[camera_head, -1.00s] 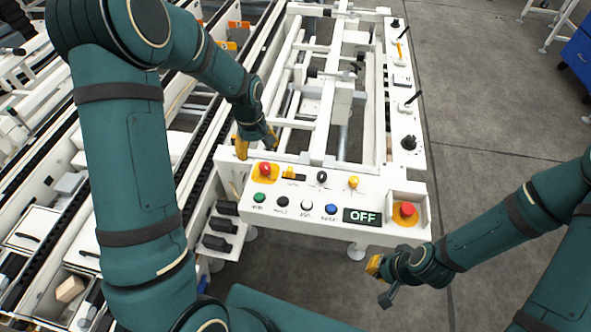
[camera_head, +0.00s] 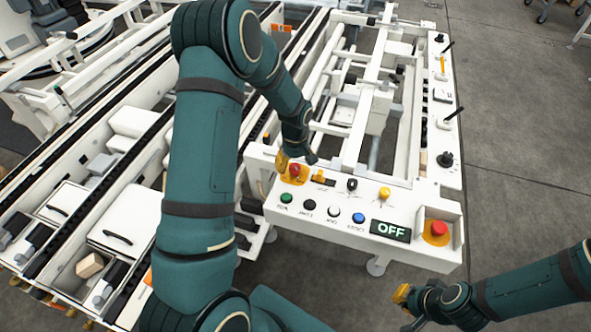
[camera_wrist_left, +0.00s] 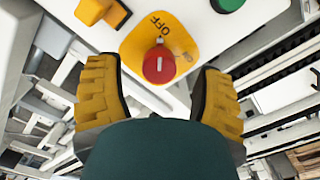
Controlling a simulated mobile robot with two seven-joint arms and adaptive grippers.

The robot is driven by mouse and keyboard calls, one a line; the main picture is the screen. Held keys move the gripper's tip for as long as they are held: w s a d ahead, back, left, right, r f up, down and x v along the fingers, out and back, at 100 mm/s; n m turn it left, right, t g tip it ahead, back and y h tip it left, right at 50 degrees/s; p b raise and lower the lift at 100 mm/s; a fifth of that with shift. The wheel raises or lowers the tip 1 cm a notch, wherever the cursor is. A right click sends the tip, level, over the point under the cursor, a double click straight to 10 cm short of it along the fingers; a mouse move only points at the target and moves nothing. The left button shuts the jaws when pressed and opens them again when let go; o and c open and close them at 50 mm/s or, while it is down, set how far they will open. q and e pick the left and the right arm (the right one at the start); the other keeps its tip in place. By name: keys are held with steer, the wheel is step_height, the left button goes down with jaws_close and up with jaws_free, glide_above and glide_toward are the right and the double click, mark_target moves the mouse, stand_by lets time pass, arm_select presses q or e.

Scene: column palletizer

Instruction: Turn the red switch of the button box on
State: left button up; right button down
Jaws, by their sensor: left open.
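The button box (camera_head: 330,244) is a white panel with a lit display (camera_head: 390,230) reading OFF. Its red switch (camera_head: 295,170) sits on a yellow plate at the panel's left end. In the left wrist view the red switch (camera_wrist_left: 159,66) has a white mark lined up toward the OFF label; a second label, partly hidden, is to the right. My left gripper (camera_head: 297,160) is open at the switch. Its yellow fingers (camera_wrist_left: 163,95) stand on either side of the knob, with gaps. My right gripper (camera_head: 404,306) is low at the right, off the box; its opening is unclear.
Green (camera_head: 286,198), black (camera_head: 308,204), white (camera_head: 333,211) and blue (camera_head: 358,217) buttons line the panel front. A red button (camera_head: 439,229) on yellow is at the right end. A yellow knob (camera_head: 384,193) and black knob (camera_head: 352,185) sit behind. Conveyors fill the left; open floor (camera_head: 520,150) lies right.

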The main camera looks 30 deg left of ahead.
arm_select(q)
steer(key=shift+f, duration=1.2)
jaws_close()
